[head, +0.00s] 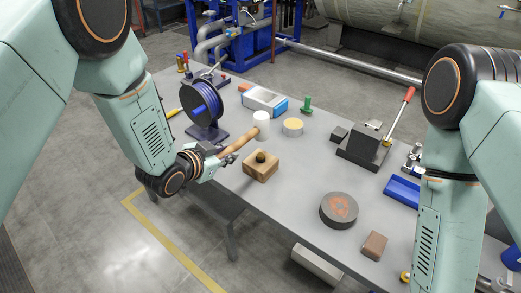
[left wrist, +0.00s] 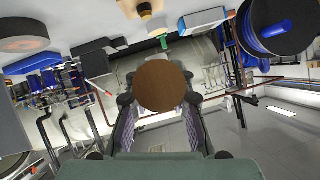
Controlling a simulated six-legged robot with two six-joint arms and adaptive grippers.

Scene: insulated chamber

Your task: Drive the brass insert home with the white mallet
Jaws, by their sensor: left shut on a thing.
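The white mallet (head: 261,119) has a white cylindrical head and a tan wooden handle. My left gripper (head: 220,161) is shut on the handle near its rear end. The handle's round brown butt (left wrist: 162,86) sits between my left fingers (left wrist: 160,118) in the left wrist view. The brass insert (head: 261,156) stands up from the top of a light wooden block (head: 260,170) on the table. The mallet head is behind the block in the head view, apart from the insert; its height above the table is unclear. My right gripper is outside the frames; only its arm shows.
On the grey table (head: 298,185) are a blue cable spool (head: 203,102), a yellow-topped disc (head: 293,126), a green peg (head: 307,104), a dark fixture with a red-handled lever (head: 364,148), a dark round disc (head: 339,209) and a brown block (head: 374,245). Bare table lies right of the wooden block.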

